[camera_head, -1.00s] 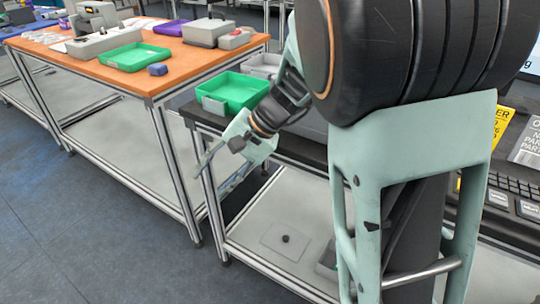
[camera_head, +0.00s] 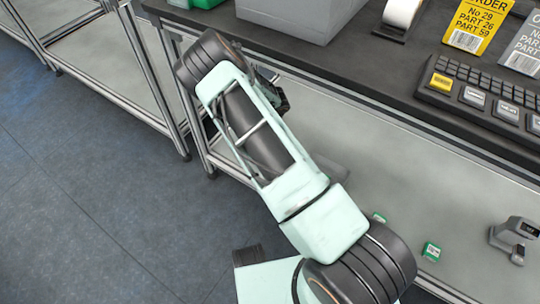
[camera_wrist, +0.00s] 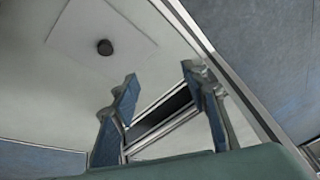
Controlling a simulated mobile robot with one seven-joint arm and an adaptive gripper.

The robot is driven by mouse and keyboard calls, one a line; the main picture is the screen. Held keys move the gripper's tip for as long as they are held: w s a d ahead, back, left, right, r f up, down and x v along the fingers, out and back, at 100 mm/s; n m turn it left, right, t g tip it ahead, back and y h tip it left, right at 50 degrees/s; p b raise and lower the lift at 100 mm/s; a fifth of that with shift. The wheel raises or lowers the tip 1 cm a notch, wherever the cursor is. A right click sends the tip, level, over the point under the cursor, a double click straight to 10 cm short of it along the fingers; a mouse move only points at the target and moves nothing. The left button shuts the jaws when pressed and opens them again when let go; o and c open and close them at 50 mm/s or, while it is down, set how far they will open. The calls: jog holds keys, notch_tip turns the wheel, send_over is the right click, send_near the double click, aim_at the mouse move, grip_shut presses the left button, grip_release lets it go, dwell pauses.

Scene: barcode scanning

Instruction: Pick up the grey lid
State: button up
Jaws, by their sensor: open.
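The grey lid (camera_wrist: 128,48) is a flat, pale grey square plate with a round dark knob (camera_wrist: 104,47) near its middle. In the wrist view it lies on the pale lower shelf, at upper left. My gripper (camera_wrist: 163,82) shows at the bottom middle of the wrist view, its two blue-grey fingers apart with nothing between them. The fingertips appear below and to the right of the knob, apart from it.
The dark tabletop (camera_head: 400,75) stands above the shelf (camera_head: 400,170), with metal frame legs around it. On the shelf at right are small green boxes (camera_head: 431,251) and a grey scanner (camera_head: 516,238). A keyboard (camera_head: 480,95) and a grey bin (camera_head: 300,25) stand on the tabletop.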

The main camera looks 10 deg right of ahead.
jog(key=shift+n+t+h, duration=0.3)
jog(key=shift+n+h, duration=0.2)
jog(key=shift+n, duration=0.2)
jog(key=d+f, duration=0.2)
jog(key=w+d+f+b, duration=0.1)
jog(key=d+f, duration=0.2)
jog(key=w+d+f+b, duration=0.1)
jog(key=d+f, duration=0.2)
jog(key=shift+w+a+f, duration=0.15)
jog(key=shift+w+f, duration=0.1)
jog(key=shift+f, duration=0.35)
jog(key=b+x, duration=0.1)
jog(key=x, duration=0.2)
jog(key=b+x, duration=0.1)
jog(key=shift+s+f+b, duration=0.3)
jog(key=shift+w+f, duration=0.2)
jog(key=shift+f, duration=0.1)
grip_shut()
